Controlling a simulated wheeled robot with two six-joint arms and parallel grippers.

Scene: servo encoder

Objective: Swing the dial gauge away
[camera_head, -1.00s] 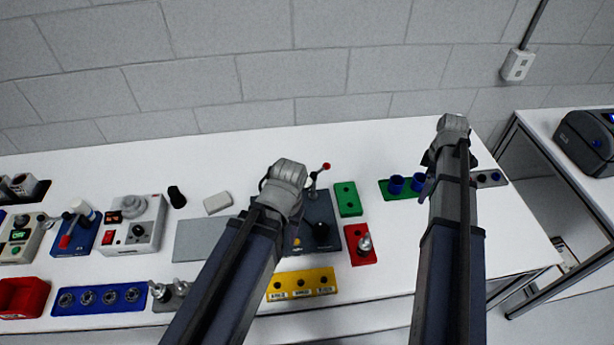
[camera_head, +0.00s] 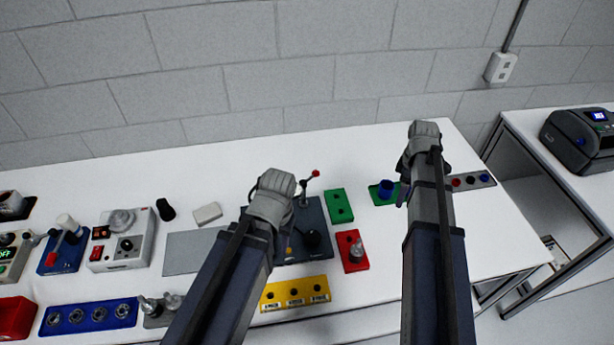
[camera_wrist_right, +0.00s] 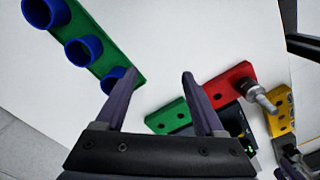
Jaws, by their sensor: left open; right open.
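A dark fixture plate (camera_head: 298,256) lies on the bench beside my left arm. It carries a round black knob (camera_head: 311,240) and a thin lever with a red ball tip (camera_head: 315,173). I cannot tell which part is the dial gauge; my left arm covers part of the plate. My left gripper (camera_head: 268,190) is at this plate's left side, its fingertips hidden by the wrist. My right gripper (camera_wrist_right: 158,76) is open and empty in the right wrist view, above bare bench between the green cup rack (camera_wrist_right: 97,38) and a green block (camera_wrist_right: 170,116). The dark plate's edge also shows there.
A red block with a metal pin (camera_head: 352,252), a yellow three-hole block (camera_head: 297,293) and a grey plate (camera_head: 190,251) surround the dark plate. Grey boxes with switches (camera_head: 124,241) stand left. A printer (camera_head: 580,138) sits on a side table.

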